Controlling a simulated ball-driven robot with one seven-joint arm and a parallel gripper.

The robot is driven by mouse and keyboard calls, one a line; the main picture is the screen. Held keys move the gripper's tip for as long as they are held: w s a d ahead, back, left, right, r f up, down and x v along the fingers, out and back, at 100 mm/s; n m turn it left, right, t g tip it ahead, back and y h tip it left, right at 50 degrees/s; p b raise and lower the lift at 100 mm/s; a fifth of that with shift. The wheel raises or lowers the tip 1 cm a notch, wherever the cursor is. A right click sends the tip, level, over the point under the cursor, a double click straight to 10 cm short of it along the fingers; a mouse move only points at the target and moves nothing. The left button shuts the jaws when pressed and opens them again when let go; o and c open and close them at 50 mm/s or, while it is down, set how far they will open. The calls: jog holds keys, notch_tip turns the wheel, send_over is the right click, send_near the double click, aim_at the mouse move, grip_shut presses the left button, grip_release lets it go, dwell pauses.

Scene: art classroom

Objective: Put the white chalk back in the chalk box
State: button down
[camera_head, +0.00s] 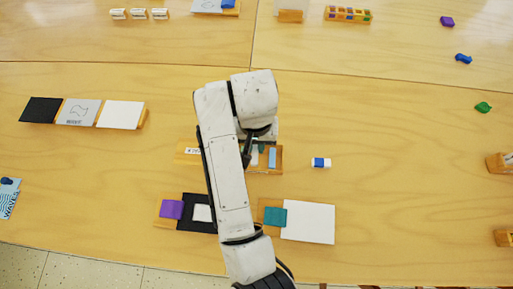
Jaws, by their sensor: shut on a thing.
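My gripper (251,156) is over the wooden box in the middle of the table, partly hidden by my white arm. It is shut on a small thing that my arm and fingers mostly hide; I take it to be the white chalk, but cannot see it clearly. The wooden box (279,160), which looks like the chalk box, has a white label on its left part and a light blue piece in its right part. My arm covers its middle. I cannot tell whether the held thing touches the box.
A blue-and-white eraser-like block (321,162) lies just right of the box. In front are a purple block (171,209), a teal block (275,217) and a white sheet (308,222). Dark, grey and white cards (120,115) lie at left.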

aim_at(256, 148)
jog(key=shift+w+d+f, duration=0.1)
jog(key=shift+w+f, duration=0.3)
jog(key=shift+f, duration=0.05)
jog(key=shift+w+f, duration=0.1)
jog(key=shift+f, duration=1.6)
jog(key=shift+f, duration=0.15)
jog(key=c, duration=1.3)
grip_release()
jog(key=shift+c, duration=0.2)
notch_tip(256, 148, up, 12)
jog(key=p, duration=0.2)
jog(key=shift+r+p, duration=0.2)
jog(key=shift+p, duration=0.2)
